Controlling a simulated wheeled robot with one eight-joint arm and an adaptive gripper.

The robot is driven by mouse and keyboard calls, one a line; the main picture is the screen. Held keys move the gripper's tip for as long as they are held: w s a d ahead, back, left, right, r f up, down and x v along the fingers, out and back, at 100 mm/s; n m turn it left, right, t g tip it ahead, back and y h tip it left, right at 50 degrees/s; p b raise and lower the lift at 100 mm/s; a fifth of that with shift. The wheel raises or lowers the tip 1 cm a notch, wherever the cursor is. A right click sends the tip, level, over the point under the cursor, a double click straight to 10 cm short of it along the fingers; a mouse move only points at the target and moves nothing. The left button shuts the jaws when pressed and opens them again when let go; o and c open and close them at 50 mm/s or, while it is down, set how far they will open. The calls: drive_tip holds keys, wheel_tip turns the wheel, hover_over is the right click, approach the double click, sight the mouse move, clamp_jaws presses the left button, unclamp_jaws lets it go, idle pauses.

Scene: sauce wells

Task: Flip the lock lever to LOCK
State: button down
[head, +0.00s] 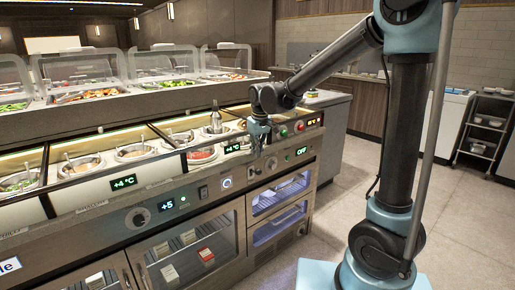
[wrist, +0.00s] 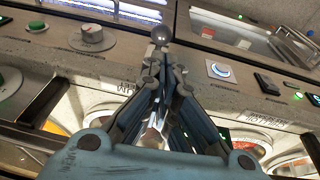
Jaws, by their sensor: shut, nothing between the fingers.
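The lock lever appears to be the small lever with a round grey ball end (wrist: 161,36) on the counter's front panel. In the wrist view it stands just beyond the fingertips, between a rotary knob (wrist: 92,36) and a blue-lit round button (wrist: 218,70). My gripper (wrist: 163,66) is shut and empty, its tips close to the ball; I cannot tell if they touch. In the head view my gripper (head: 258,146) is at the counter's front edge, above the panel.
A black rocker switch (wrist: 266,83) and green button (wrist: 10,78) sit on the same panel. Glass-fronted drawers (head: 280,196) are below. Floor (head: 465,215) to the right is clear.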

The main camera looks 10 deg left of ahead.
sight(256, 171)
drive_tip(key=shift+x, duration=2.95)
drive_tip(key=shift+s+a+f, duration=0.1)
drive_tip(key=shift+s, duration=0.1)
